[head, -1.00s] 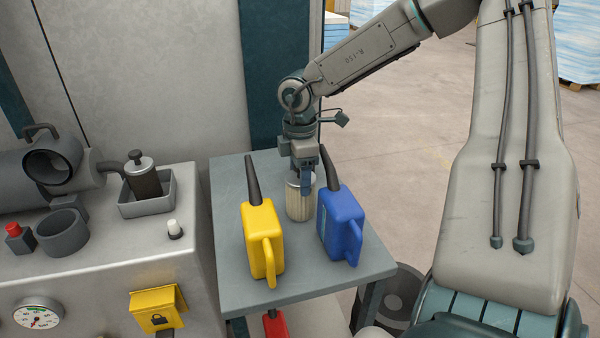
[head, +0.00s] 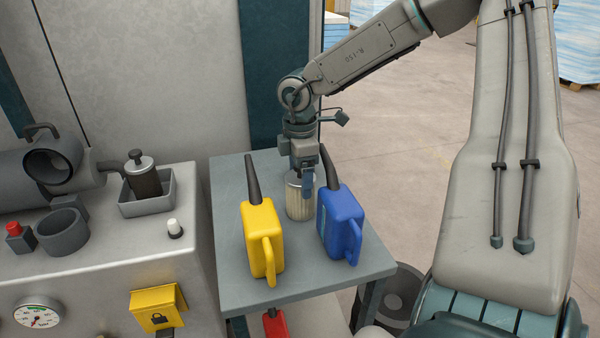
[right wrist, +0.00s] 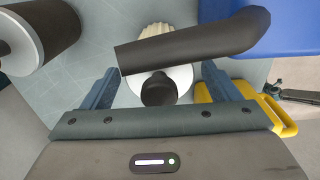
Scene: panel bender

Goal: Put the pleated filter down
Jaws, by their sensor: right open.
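The pleated filter (head: 298,205), a pale ribbed cylinder, stands upright on the grey side table (head: 228,220), between a yellow can and a blue can. My right gripper (head: 305,186) is directly over it, its fingers down around the filter's top. In the right wrist view, the right gripper (right wrist: 162,88) is open, with its two blue fingers wide apart. The filter's light round end (right wrist: 178,80) with a dark knob lies between them, with gaps to both fingers. A dark spout crosses in front and hides part of the filter. My left gripper is not in view.
The yellow can (head: 260,240) stands close left of the filter and the blue can (head: 340,222) close right, both with tall dark spouts. The table's front is clear. A machine top (head: 120,235) with a tray and knobs borders the table on the left.

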